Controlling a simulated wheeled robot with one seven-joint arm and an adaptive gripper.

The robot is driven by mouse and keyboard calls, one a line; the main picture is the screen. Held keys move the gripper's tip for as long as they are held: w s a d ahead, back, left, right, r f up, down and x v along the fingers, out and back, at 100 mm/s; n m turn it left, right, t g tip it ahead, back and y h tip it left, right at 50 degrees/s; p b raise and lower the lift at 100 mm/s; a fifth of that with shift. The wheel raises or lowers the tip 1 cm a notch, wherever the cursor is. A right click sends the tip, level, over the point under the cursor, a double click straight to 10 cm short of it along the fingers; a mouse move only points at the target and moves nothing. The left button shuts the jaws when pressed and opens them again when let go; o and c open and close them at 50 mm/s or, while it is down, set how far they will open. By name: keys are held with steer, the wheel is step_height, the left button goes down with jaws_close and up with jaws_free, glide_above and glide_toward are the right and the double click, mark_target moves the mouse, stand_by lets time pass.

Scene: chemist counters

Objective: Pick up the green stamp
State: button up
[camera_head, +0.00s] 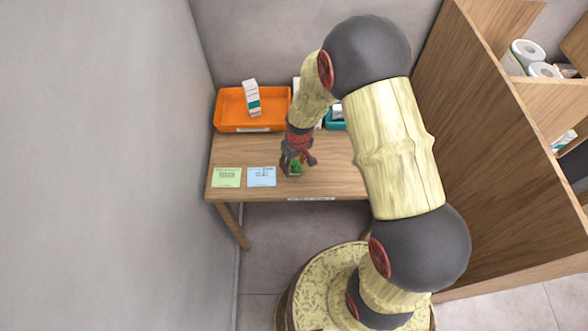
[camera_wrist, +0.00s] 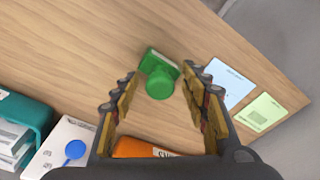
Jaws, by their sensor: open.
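The green stamp (camera_wrist: 160,78) stands on the wooden table (camera_wrist: 120,40), with its round knob handle toward the wrist camera and its flat base behind it. In the head view the stamp (camera_head: 296,169) shows as a small green patch beside my gripper, partly hidden by it. My gripper (camera_wrist: 163,88) is open, its two fingers on either side of the stamp in the wrist view. In the head view my gripper (camera_head: 297,160) points down near the table's front part. I cannot tell how far above the tabletop the fingertips are.
A blue card (camera_head: 262,177) and a green card (camera_head: 227,177) lie left of the stamp. An orange tray (camera_head: 225,112) with a white box (camera_head: 252,97) is at the back left. A teal tray (camera_wrist: 30,112) is behind my arm. A wooden partition (camera_head: 480,150) stands at right.

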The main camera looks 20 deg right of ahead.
steer(key=shift+r, duration=0.1)
steer(key=c, duration=0.3)
steer(key=c, duration=0.8)
jaws_close()
